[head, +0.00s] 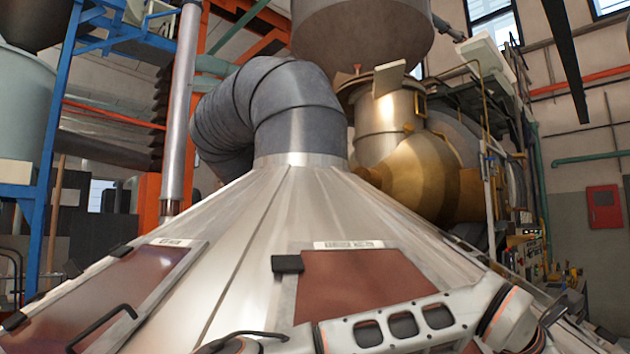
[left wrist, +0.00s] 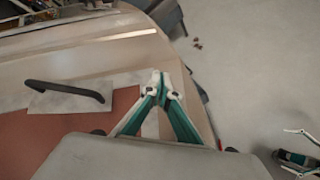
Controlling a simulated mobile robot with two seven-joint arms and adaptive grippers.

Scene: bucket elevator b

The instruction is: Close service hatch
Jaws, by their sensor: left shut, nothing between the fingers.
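In the head view, a wide metal cone hood bears a left hatch (head: 127,281) with a red-brown panel and a black bar handle (head: 103,326). A second red-brown hatch (head: 370,280) sits at centre right, partly covered by an arm link of mine. Both look nearly flush with the cone; I cannot tell which is the service hatch, or whether either is fully closed. In the left wrist view, a black handle (left wrist: 65,91) stands on a hatch with a red-brown panel (left wrist: 45,138). My left gripper (left wrist: 160,80) is shut and empty, to the right of that handle, apart from it.
A grey bent duct (head: 270,105) rises from the cone's top. A black latch block (head: 288,264) sits at the centre hatch's upper left corner. What seems to be my right gripper (left wrist: 297,157) shows at the wrist view's right edge, cut off, above bare grey floor.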

